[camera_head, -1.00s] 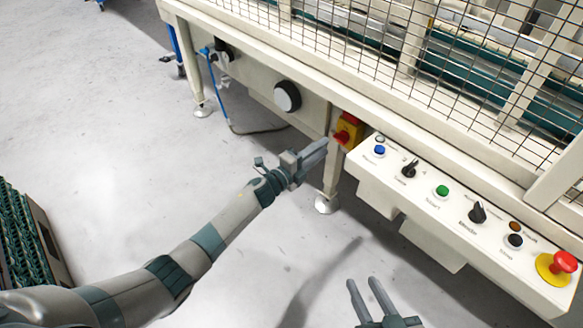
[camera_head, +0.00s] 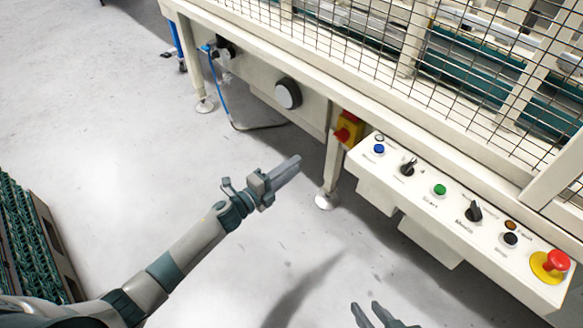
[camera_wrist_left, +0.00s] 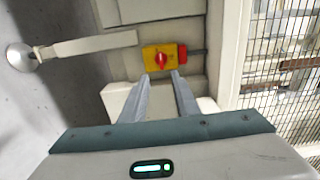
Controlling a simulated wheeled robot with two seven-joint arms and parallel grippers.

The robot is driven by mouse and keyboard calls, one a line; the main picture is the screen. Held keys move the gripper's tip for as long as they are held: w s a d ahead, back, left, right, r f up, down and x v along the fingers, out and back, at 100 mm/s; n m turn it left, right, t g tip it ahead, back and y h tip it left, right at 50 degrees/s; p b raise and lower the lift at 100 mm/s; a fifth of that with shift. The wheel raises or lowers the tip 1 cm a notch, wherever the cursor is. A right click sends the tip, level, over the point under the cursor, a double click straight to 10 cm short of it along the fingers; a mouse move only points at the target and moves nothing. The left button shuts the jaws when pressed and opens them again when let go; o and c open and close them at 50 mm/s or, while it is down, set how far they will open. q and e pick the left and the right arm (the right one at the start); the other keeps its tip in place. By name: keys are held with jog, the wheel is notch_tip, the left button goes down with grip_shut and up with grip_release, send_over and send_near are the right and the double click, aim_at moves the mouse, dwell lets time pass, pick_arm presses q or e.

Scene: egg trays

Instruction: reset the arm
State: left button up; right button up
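My left arm reaches in from the left in the head view. Its grey left gripper (camera_head: 297,160) is over bare floor, left of the machine leg and clear of the red-and-yellow rotary switch (camera_head: 347,131). In the left wrist view the two left fingers (camera_wrist_left: 161,78) stand apart with nothing between them, and the switch (camera_wrist_left: 160,58) shows beyond their tips. My right gripper (camera_head: 366,306) is at the bottom edge, with its fingers apart and empty. Most of the right arm is out of view.
A control panel (camera_head: 425,211) with buttons, knobs and a red emergency stop (camera_head: 557,261) juts from the caged machine at right. A machine leg (camera_head: 331,170) stands beside my left gripper. Stacked green trays (camera_head: 35,235) are at far left. The floor between is clear.

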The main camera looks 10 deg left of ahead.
dwell(0.4)
